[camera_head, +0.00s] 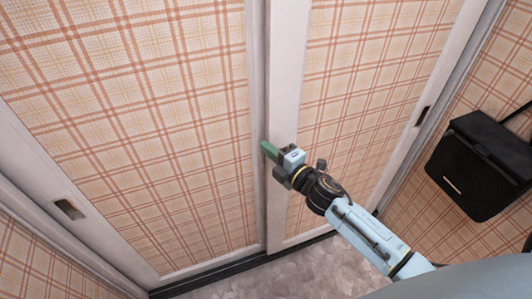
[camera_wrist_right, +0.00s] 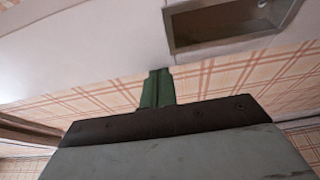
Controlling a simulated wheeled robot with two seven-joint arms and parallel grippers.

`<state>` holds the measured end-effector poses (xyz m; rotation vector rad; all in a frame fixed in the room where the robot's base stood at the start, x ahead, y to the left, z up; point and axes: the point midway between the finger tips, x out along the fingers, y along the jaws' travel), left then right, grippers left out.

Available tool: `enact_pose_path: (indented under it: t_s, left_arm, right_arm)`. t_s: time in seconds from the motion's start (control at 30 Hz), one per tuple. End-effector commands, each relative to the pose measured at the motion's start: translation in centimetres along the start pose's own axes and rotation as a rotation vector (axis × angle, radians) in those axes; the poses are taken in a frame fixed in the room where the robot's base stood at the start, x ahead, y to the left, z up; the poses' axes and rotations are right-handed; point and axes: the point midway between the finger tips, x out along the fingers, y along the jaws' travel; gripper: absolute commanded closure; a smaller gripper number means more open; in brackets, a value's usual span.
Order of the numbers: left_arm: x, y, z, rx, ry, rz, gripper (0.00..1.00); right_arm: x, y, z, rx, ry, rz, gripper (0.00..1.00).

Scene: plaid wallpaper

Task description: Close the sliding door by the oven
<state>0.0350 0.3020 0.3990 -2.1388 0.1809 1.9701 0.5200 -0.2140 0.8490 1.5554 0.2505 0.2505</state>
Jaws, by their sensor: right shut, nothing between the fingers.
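Two sliding door panels with plaid faces and white frames stand side by side in the head view. The left panel (camera_head: 150,120) has a dark recessed pull (camera_head: 70,209) near its left edge. The right panel (camera_head: 375,110) has another recessed pull (camera_head: 422,115) near its right edge. Their white uprights meet near the middle. My right gripper (camera_head: 268,150) is shut and empty in front of these middle uprights; I cannot tell if it touches them. Its green fingers (camera_wrist_right: 158,88) also show in the right wrist view, below a recessed pull (camera_wrist_right: 222,22) on a white frame. My left gripper is not in view.
A black box-like thing (camera_head: 480,165) stands out at the right, beside the right panel, with plaid wall (camera_head: 400,205) below it. A dark track (camera_head: 215,270) runs along the foot of the panels. Grey mottled floor (camera_head: 260,280) in front is clear.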

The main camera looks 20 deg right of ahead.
Motion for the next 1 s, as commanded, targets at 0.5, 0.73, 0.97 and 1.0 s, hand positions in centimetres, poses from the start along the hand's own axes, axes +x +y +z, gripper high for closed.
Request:
enact_pose_path:
  t_s: [0.5, 0.73, 0.97, 1.0]
  left_arm:
    - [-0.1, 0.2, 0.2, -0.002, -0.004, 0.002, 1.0]
    - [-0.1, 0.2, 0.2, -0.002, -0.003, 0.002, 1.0]
    - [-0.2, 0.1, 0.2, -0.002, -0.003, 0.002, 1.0]
    - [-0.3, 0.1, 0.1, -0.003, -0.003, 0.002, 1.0]
  right_arm:
    - [-0.8, 0.0, 4.2, -0.001, 0.017, 0.0, 1.0]
    - [-0.9, 0.0, 4.4, -0.002, 0.01, -0.002, 1.0]
    - [-0.5, 0.0, 3.4, -0.001, 0.011, -0.003, 1.0]
    - [-0.3, 0.0, 2.8, 0.001, 0.014, -0.002, 1.0]
